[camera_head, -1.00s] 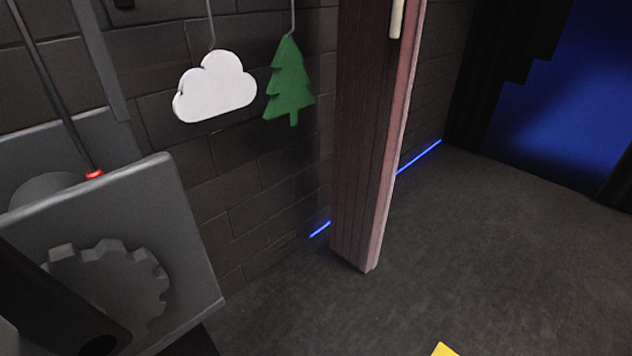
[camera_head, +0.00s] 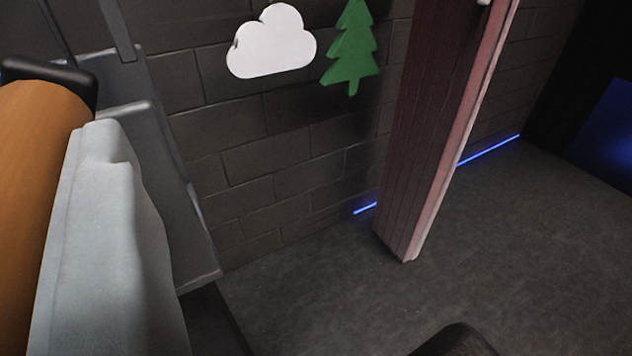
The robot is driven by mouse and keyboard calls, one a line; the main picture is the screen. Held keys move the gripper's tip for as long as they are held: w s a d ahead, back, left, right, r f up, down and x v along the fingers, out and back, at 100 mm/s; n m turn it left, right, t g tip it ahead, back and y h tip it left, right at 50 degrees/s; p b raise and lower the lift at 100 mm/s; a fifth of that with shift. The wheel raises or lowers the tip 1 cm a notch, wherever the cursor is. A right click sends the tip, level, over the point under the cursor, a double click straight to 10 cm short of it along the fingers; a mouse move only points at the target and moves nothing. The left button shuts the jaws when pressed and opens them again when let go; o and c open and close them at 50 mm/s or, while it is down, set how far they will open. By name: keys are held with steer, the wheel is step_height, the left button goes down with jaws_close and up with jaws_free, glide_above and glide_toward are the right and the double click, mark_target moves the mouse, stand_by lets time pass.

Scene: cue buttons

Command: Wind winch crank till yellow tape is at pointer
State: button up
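The winch crank shows very close at the left edge. I see what looks like its orange-brown handle grip (camera_head: 30,190) with a black end cap (camera_head: 48,78), and a thick light grey arm (camera_head: 105,250) beside it. The grey winch housing (camera_head: 190,235) stands behind, mostly covered by the crank. A dark rounded shape (camera_head: 455,342) at the bottom edge may be part of my gripper. Its fingertips do not show clearly, and I see no contact with the handle. Neither the yellow tape nor the pointer can be made out.
A white cloud (camera_head: 272,42) and a green tree (camera_head: 354,48) hang before the dark block wall (camera_head: 270,150). A reddish wooden post (camera_head: 428,135) stands to their right. The dark floor (camera_head: 500,240) right of it is open.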

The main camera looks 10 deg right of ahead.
steer(key=shift+w+d+f, duration=0.35)
steer(key=shift+d+f, duration=0.2)
steer(key=shift+d, duration=0.15)
steer(key=d+f, duration=0.1)
steer(key=f, duration=0.1)
steer(key=d+f, duration=0.1)
steer(key=d, duration=0.1)
steer(key=shift+w+f, duration=0.4)
steer(key=o, duration=1.1)
steer(key=shift+s, duration=0.1)
steer(key=shift+v, duration=4.95)
steer(key=shift+d+r, duration=0.1)
steer(key=shift+r, duration=0.1)
